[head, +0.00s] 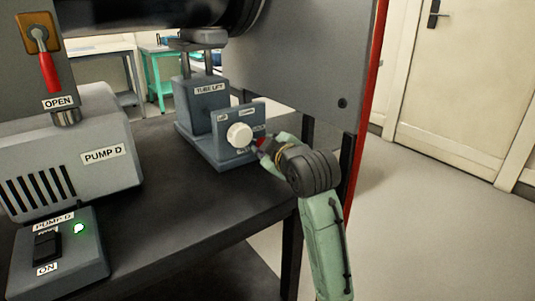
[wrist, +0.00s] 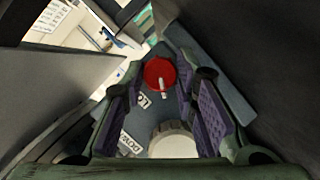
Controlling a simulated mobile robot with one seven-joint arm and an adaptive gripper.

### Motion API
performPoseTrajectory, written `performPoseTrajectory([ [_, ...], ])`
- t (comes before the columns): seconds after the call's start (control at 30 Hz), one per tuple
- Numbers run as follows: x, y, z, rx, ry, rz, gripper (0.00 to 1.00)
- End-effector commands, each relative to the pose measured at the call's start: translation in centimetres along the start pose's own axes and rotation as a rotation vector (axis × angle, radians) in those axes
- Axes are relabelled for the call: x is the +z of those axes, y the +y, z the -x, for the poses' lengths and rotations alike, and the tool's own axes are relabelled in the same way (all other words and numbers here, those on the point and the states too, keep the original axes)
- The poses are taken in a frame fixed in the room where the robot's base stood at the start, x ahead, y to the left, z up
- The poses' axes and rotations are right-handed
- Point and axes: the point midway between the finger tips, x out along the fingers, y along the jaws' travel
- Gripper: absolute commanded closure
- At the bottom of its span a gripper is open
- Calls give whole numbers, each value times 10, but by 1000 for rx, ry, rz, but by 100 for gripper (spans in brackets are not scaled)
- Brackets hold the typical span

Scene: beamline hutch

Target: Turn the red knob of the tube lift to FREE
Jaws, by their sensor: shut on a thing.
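The grey tube lift (head: 199,104) stands on the dark table, with a control panel on its front. A large white knob (head: 239,134) is on the panel; it also shows in the wrist view (wrist: 172,143). The red knob (wrist: 159,72) is right of the white one in the head view, mostly hidden by my gripper (head: 266,147). My gripper's purple-padded fingers are on either side of the red knob and shut on it. Its white pointer mark points down in the wrist view, near a label (wrist: 143,99) starting "LO". The FREE label cannot be read.
Pump D (head: 85,155) and its switch box (head: 60,255), with a lit green lamp, stand at the left. A red-handled lever (head: 48,72) hangs above an OPEN label. A large grey panel (head: 300,60) stands behind my arm. Floor at the right is clear.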

Motion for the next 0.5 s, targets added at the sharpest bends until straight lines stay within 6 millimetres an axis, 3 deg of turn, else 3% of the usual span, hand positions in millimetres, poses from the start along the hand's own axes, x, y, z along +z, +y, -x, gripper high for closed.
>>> performPoseTrajectory([
  [0.5, 2, -5, -1, 166, 1, 398, 100],
])
